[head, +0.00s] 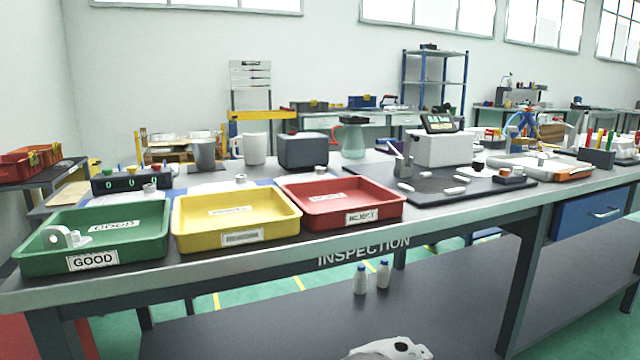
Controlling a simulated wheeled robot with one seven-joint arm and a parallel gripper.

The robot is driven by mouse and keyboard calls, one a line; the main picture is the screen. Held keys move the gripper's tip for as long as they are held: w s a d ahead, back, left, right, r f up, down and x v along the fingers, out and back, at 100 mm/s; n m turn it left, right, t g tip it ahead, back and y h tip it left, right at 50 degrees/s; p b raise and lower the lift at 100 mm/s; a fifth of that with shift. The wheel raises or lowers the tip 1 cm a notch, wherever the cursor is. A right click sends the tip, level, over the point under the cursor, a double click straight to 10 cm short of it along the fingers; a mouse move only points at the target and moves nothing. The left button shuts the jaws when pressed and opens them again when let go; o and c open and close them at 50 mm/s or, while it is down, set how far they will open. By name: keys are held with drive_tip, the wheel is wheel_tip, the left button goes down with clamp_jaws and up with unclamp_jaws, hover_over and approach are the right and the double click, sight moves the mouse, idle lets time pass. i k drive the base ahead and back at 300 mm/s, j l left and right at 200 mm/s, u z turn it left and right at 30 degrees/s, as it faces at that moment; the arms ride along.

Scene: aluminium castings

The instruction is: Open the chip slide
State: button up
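No part in view is labelled as a chip slide. A blue drawer (575,219) with a pale bar handle (606,213) hangs under the right part of the inspection bench. Its front looks flush under the bench top, so it appears shut. I cannot tell whether this drawer is the chip slide. A white and black piece at the bottom edge looks like part of my arm. My gripper's fingers do not show, and nothing of mine is at the drawer.
The bench (330,250) carries a green tray (135,245) with a casting (62,238), a yellow tray (200,243) and a red tray (318,217). A dark mat (445,190) with small pale parts lies right of them. Two white bottles (372,278) stand on the lower shelf (250,320).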

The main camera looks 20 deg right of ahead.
sight(560, 176)
drive_tip(key=z, duration=2.15)
